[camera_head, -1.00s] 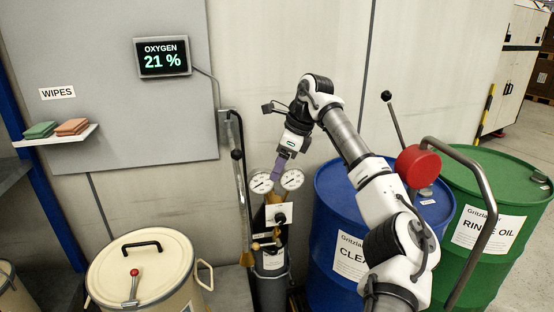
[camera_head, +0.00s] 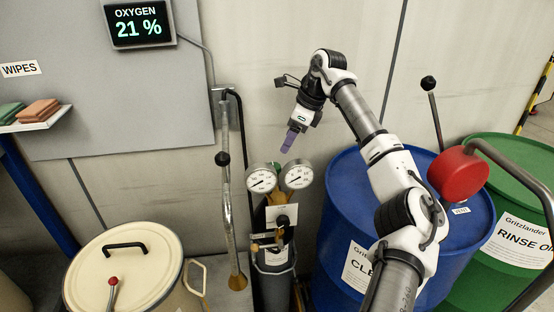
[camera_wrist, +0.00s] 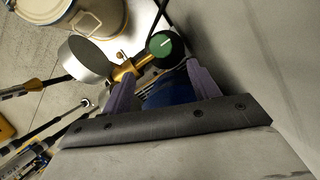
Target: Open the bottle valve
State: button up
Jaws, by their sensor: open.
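The gas bottle (camera_head: 273,288) stands upright against the wall, with two round gauges (camera_head: 262,179) and a brass fitting on top. A black knob (camera_head: 282,221) sits on the front below the gauges, by a white tag. In the wrist view a round green knob with a white mark (camera_wrist: 163,44) shows beyond the fingertips, beside a brass fitting; I cannot tell for certain that it is the bottle valve. My gripper (camera_head: 286,149) has purple fingers, open and empty, pointing down above the gauges. It also shows in the wrist view (camera_wrist: 158,82).
A blue drum (camera_head: 345,195) stands right of the bottle, with a red round part (camera_head: 458,175) above it. A green drum (camera_head: 515,205) is farther right. A cream lidded container (camera_head: 150,262) stands left. A hanging pipe (camera_head: 226,190) is close left of the bottle.

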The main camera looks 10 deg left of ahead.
aim_at(276, 166)
jog(key=p+x, duration=0.2)
jog(key=x, duration=0.8)
jog(key=shift+c, duration=0.2)
jog(key=c, duration=0.9)
